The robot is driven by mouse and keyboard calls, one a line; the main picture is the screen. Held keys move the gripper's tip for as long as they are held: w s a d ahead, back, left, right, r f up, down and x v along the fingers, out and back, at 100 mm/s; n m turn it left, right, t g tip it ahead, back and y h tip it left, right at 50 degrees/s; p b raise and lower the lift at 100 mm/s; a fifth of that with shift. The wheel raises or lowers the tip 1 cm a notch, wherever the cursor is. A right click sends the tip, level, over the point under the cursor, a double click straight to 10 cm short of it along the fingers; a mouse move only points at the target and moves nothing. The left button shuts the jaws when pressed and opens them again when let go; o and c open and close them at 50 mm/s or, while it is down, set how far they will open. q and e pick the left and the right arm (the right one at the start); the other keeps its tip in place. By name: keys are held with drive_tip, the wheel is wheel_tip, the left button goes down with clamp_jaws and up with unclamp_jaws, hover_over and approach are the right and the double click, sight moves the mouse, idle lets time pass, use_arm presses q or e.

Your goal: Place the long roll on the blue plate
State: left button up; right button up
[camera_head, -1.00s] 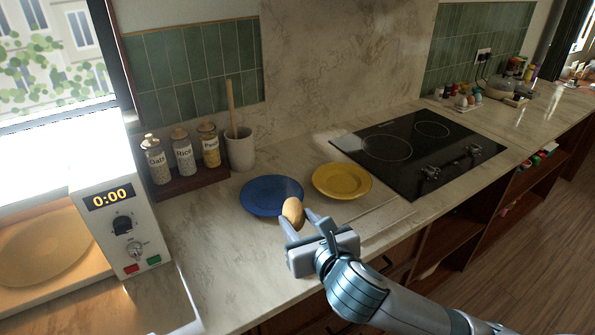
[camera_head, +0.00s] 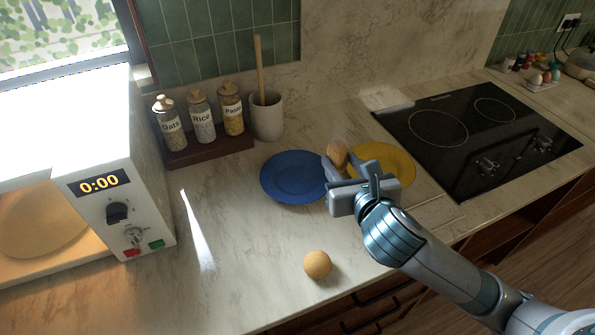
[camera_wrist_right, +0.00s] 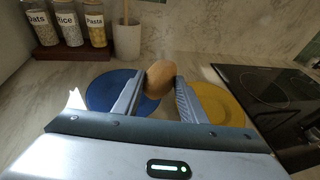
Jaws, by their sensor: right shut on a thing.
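The blue plate (camera_head: 285,180) lies empty on the counter; it also shows in the wrist view (camera_wrist_right: 108,92), left of the gripper. My right gripper (camera_head: 340,165) is shut on a brown, oval roll, the long roll (camera_head: 338,153), whose length is hard to judge from these angles. In the wrist view the long roll (camera_wrist_right: 160,77) sits between the two fingers, over the gap between the plates. In the head view it overlaps the left edge of the yellow plate (camera_head: 395,165). A round roll (camera_head: 317,264) lies near the counter's front edge. My left gripper is out of view.
A black cooktop (camera_head: 475,140) lies right of the yellow plate. Labelled jars stand on a wooden rack (camera_head: 205,148) behind, next to a cup (camera_head: 267,118) holding a wooden stick. A microwave (camera_head: 120,200) stands at left. Bare counter lies in front of the blue plate.

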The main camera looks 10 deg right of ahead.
drive_tip(key=shift+r+n+y+p, duration=0.35)
drive_tip(key=shift+n+y+p, duration=0.05)
drive_tip(key=shift+n+y, duration=0.2)
drive_tip(key=shift+s+r+n+y+p, duration=0.2)
drive_tip(key=shift+s+n+y+p, duration=0.15)
drive_tip(key=shift+n+y, duration=0.45)
drive_tip(key=shift+s+r+n+g+y+p, duration=0.1)
drive_tip(key=shift+s+n+g+y+p, duration=0.4)
drive_tip(key=shift+y, duration=0.5)
drive_tip(key=shift+s+n+y, duration=0.7)
drive_tip(key=shift+s+y, duration=0.1)
drive_tip(key=shift+s, duration=0.35)
